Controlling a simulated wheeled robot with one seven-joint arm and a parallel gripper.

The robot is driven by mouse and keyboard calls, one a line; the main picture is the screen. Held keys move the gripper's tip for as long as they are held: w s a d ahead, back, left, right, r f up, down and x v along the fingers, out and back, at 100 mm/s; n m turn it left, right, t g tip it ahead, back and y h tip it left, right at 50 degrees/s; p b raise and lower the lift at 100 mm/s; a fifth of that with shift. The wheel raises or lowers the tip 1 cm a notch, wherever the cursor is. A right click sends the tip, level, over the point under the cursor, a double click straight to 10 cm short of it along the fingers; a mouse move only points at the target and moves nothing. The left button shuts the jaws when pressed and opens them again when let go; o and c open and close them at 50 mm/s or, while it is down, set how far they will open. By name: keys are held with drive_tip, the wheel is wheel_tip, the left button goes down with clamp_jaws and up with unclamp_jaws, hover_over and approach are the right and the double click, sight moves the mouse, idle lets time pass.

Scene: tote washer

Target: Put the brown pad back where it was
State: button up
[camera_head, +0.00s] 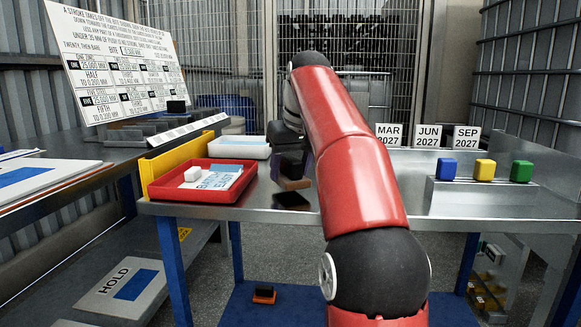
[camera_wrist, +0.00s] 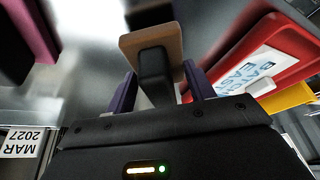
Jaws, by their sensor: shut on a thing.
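The brown pad (camera_wrist: 168,47) is a flat brown block with a black grip block on its back. My gripper (camera_wrist: 158,82) has its two purple fingers on either side of the black grip and is shut on it. In the head view the brown pad (camera_head: 293,184) hangs below my gripper (camera_head: 291,166), at the front of the steel table (camera_head: 450,204), just right of the red tray. A dark flat patch (camera_head: 292,201) lies close under the pad; whether it is an object or a shadow is unclear. My arm hides part of the table.
The red tray (camera_head: 158,190) holds a printed card (camera_head: 218,179) and a white block (camera_head: 192,173). A yellow bin (camera_head: 160,163) and white tub (camera_head: 240,151) stand behind. Blue, yellow and green blocks (camera_head: 446,169) (camera_head: 484,170) (camera_head: 521,171) sit on a grey step. Another black-and-orange block (camera_head: 264,294) is below.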

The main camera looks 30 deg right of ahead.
drive_tip(key=shift+f, duration=0.1)
drive_tip(key=shift+f+b, duration=0.4)
drive_tip(key=shift+f, duration=0.15)
drive_tip(key=shift+f, duration=0.1)
idle(0.3)
drive_tip(key=o, duration=1.9)
drive_tip(key=shift+p+v, duration=3.55)
drive_tip(key=shift+v, duration=1)
